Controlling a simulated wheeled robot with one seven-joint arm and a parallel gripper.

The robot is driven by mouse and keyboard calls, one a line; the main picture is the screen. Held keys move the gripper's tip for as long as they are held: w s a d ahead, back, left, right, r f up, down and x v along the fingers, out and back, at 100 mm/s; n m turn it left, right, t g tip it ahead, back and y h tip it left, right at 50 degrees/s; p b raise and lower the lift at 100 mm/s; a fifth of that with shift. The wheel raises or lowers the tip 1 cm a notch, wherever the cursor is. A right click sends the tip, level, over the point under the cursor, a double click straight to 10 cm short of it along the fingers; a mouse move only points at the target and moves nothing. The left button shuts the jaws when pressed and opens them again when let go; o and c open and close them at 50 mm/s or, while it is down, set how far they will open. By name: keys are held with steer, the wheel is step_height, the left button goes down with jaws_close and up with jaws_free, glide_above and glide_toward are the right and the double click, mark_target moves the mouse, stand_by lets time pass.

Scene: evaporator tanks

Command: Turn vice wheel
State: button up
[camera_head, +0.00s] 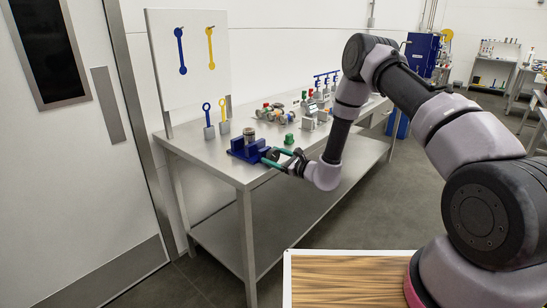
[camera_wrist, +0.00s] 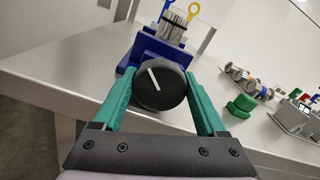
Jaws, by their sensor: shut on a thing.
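The blue vice (camera_head: 247,149) stands on the metal table near its front left corner, and it also shows in the wrist view (camera_wrist: 150,47). A ribbed metal cylinder (camera_wrist: 172,24) is held upright in it. The vice wheel (camera_wrist: 161,86) is a dark round knob with a white line on its face, tilted from upper left to lower right. My gripper (camera_wrist: 160,92) has its two green fingers shut on the wheel, one on each side. In the head view my gripper (camera_head: 279,159) reaches the vice from the right, and the wheel is mostly hidden between the fingers.
A green block (camera_head: 289,139) sits right of the vice. Fittings and valves (camera_head: 275,112) stand farther back on the table (camera_head: 220,170). A white board (camera_head: 190,55) with a blue and a yellow wrench rises behind. The table front edge is clear.

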steer(key=m, duration=0.4)
steer(key=shift+w+d, duration=0.1)
steer(key=shift+m, duration=2.4)
steer(key=o, duration=1.1)
steer(key=v, duration=1.1)
